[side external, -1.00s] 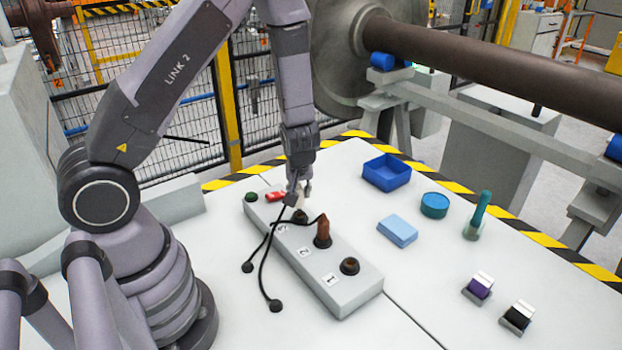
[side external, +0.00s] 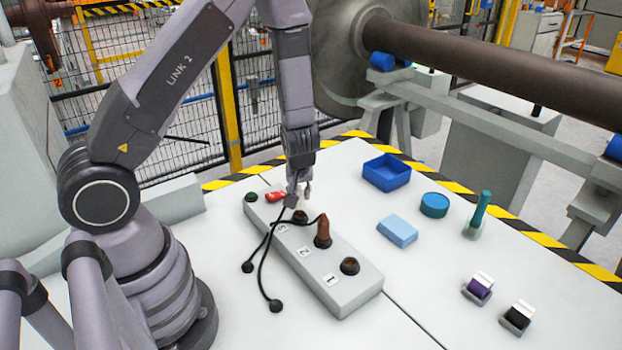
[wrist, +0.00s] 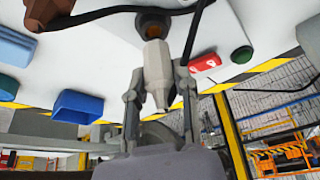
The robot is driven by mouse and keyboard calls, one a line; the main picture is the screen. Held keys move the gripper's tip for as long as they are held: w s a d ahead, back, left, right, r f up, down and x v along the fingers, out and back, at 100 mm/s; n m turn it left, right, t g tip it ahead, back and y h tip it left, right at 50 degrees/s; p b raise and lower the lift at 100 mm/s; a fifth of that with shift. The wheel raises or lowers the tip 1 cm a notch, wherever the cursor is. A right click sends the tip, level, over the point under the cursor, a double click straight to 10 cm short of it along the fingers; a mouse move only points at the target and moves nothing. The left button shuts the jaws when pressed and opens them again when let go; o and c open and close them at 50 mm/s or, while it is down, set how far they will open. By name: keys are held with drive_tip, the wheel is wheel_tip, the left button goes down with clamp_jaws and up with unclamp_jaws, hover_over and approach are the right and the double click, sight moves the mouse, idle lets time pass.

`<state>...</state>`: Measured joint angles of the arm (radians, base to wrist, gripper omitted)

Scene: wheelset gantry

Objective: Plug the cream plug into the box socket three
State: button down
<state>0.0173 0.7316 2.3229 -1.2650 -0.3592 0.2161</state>
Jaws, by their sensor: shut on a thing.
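The cream plug (wrist: 157,70) is between the two fingers of my gripper (wrist: 155,100), which is shut on it. In the side view the plug (side external: 302,204) shows as a small pale piece under my gripper (side external: 299,192). The plug's narrower end points at the dark round socket three (wrist: 154,25) and is at its mouth; whether it has entered is unclear. Socket three (side external: 299,216) is on the grey box (side external: 345,290), beside its label 3. A brown plug (side external: 323,230) stands upright in socket two. Socket one (side external: 349,266) is empty.
Black cables (side external: 262,262) hang over the box's left side. A red switch (side external: 276,196) and green button (side external: 251,197) are beyond socket three. A blue tray (side external: 387,173), light-blue block (side external: 397,231) and teal round container (side external: 434,205) stand right, with clear table between.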

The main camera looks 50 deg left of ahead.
drive_tip(key=shift+f, duration=1.15)
drive_tip(key=c, duration=0.8)
unclamp_jaws()
drive_tip(key=v, duration=1.2)
drive_tip(key=shift+w+r, duration=0.1)
drive_tip(key=shift+r, duration=0.05)
